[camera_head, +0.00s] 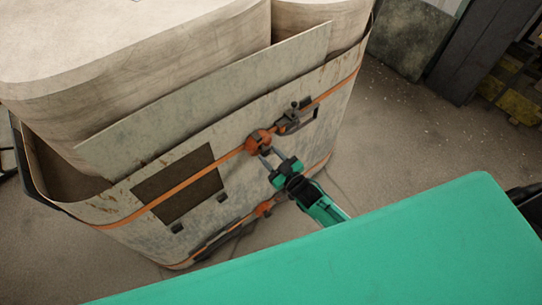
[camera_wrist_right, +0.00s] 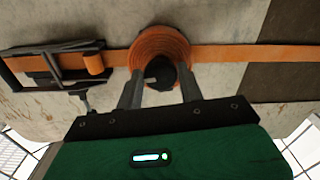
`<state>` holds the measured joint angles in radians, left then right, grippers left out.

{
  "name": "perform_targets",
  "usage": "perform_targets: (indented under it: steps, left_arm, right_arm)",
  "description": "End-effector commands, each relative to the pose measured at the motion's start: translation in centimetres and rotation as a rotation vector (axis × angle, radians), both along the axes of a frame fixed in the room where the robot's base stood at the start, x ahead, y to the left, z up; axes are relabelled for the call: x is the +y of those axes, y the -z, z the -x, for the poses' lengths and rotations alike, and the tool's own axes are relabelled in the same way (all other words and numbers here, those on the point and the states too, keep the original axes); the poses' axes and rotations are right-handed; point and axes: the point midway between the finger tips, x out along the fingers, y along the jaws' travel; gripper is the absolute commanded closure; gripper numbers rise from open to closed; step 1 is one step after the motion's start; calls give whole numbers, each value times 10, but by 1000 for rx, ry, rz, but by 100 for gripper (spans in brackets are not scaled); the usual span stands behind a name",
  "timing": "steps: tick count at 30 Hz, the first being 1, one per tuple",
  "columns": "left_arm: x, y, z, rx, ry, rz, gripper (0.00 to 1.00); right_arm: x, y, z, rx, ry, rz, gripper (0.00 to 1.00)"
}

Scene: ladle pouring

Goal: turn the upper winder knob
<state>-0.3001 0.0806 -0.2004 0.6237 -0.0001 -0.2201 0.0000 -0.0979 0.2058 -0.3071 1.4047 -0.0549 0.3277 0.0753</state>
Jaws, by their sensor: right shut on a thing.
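The upper winder, an orange strap roll (camera_head: 258,141), sits on the upper orange strap on the front of the large container. In the right wrist view the roll (camera_wrist_right: 160,55) has a dark knob (camera_wrist_right: 163,74) at its centre. My right gripper (camera_head: 268,155) reaches it from the front, with its two grey fingers (camera_wrist_right: 159,86) on either side of the knob and shut on it. The fingers hide the knob's sides. A lower winder (camera_head: 264,208) is on the lower strap. My left gripper is not in view.
A dark ratchet buckle (camera_head: 291,118) is beside the roll on the upper strap; it also shows in the right wrist view (camera_wrist_right: 60,65). A dark panel (camera_head: 180,184) is on the container wall (camera_head: 118,204). The concrete floor (camera_head: 410,130) to the right is mostly clear.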

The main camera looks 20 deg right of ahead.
Motion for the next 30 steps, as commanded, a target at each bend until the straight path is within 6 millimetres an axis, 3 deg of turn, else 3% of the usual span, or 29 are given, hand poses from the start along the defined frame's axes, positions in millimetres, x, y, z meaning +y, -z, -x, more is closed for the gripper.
perform_targets:
  steps: [8, 9, 12, 23, 30]
  left_arm:
    - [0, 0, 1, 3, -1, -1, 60]
    - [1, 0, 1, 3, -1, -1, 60]
    - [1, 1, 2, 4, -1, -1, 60]
    - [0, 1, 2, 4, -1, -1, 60]
    - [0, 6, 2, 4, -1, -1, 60]
  right_arm:
    - [0, 2, 1, 4, 1, 1, 85]
    - [0, 2, 1, 3, 1, 2, 60]
    - [0, 2, 1, 3, 1, 2, 42]
    - [-2, 2, 4, 2, 0, 2, 42]
    - [-13, 3, 35, 4, 1, 3, 42]
